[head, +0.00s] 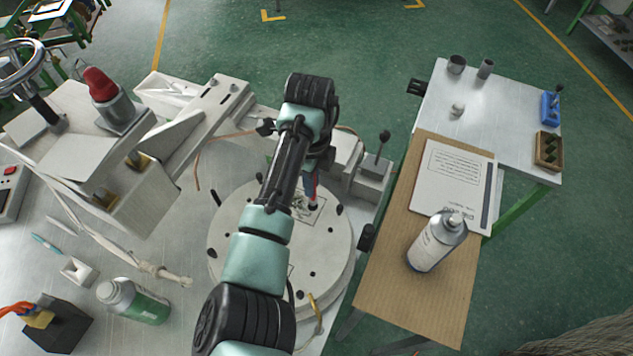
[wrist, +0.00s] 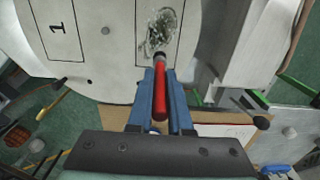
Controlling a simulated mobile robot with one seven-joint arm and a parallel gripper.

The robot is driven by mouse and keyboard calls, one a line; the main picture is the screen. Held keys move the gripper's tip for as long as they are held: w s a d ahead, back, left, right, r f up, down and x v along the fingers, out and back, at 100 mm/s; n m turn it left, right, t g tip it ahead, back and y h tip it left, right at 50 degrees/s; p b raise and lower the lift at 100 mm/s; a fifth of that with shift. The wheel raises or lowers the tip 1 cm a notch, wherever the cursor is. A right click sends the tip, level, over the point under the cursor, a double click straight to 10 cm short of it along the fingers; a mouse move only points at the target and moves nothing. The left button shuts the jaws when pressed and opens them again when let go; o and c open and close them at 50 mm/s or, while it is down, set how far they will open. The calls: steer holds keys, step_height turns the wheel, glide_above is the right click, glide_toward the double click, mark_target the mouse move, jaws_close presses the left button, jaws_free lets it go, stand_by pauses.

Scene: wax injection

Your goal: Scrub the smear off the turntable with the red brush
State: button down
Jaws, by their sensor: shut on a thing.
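The round white turntable (head: 228,216) sits on the machine bed, partly hidden behind my arm in the head view. It also fills the upper left of the wrist view (wrist: 100,70). A dark grey smear (wrist: 160,30) lies inside a drawn rectangle on the turntable; it shows in the head view too (head: 303,207). My gripper (wrist: 160,82) is shut on the red brush (wrist: 160,98). The dark tip of the brush is at the lower edge of the smear in the wrist view; I cannot tell whether it touches the surface.
A green-labelled bottle (head: 133,301) stands at lower left. The machine's column (head: 130,180) stands left, and a lever (head: 381,145) stands behind right.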

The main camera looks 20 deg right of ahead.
steer(key=shift+w+a+f+b, duration=0.15)
steer(key=shift+w+a+b, duration=2.25)
steer(key=shift+w+a, duration=0.6)
steer(key=shift+a, duration=0.25)
steer(key=shift+r, duration=0.3)
